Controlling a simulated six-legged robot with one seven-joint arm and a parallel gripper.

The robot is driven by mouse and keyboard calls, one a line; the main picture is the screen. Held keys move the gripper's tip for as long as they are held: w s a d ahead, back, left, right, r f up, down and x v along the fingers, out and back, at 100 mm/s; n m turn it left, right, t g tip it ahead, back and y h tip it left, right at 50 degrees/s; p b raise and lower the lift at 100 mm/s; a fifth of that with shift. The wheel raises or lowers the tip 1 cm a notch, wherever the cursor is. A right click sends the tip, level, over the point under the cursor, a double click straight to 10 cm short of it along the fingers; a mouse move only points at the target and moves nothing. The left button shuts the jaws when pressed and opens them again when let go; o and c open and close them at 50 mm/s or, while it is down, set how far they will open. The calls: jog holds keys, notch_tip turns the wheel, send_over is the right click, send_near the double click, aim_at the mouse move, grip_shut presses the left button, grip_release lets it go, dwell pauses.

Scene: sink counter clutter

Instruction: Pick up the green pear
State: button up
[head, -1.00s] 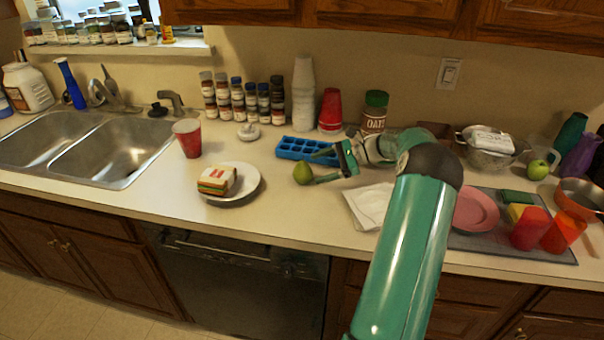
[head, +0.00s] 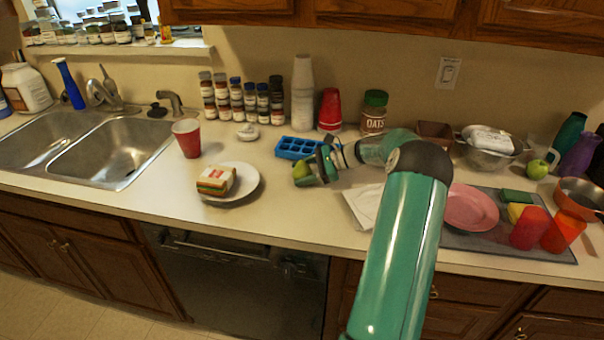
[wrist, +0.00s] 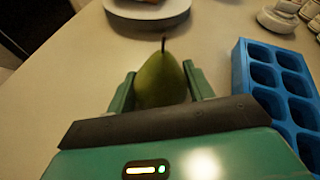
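The green pear (head: 301,170) stands on the counter in front of the blue ice tray. In the wrist view the pear (wrist: 162,80) is upright with its stem up, between my two fingers. My gripper (head: 314,169) has reached the pear from the right, with one finger on each side of it. In the wrist view my gripper (wrist: 160,88) looks spread wide around the pear, with the fingers very close to its sides. Whether they touch it is hard to see. The pear's lower part is hidden behind the gripper body.
The blue ice tray (head: 290,149) lies close beside the gripper. A plate (head: 247,186) with a sandwich is left of the pear. A white napkin (head: 362,207) lies under the arm. Red cups (head: 330,110) and an oats jar (head: 373,113) stand behind. The counter front is clear.

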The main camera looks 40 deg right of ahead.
aim_at(302, 161)
jog(key=shift+c, duration=0.6)
jog(key=shift+r, duration=0.1)
jog(key=shift+r, duration=0.5)
notch_tip(302, 161, up, 2)
jog(key=shift+r, duration=0.2)
jog(key=s+a+r, duration=0.9)
jog(key=s, duration=0.1)
jog(key=shift+s+r, duration=0.3)
jog(key=shift+s, duration=0.1)
